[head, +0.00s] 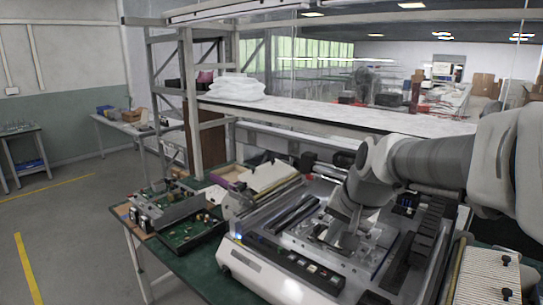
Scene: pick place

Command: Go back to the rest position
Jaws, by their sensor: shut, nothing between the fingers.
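My arm reaches in from the right edge and bends down over the grey machine (265,266) on the bench. My gripper (346,240) points down, low over the machine's clear-topped middle section. It is shut, with nothing seen held in it. The fingertips are small and blend with the grey parts behind them, so I cannot tell whether they touch the surface.
Circuit boards (190,232) lie on the green bench top (195,270) to the left. White bags (235,87) rest on a shelf (330,114) behind the machine. A ribbed white part (485,275) is at the lower right. Open floor (75,235) lies at far left.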

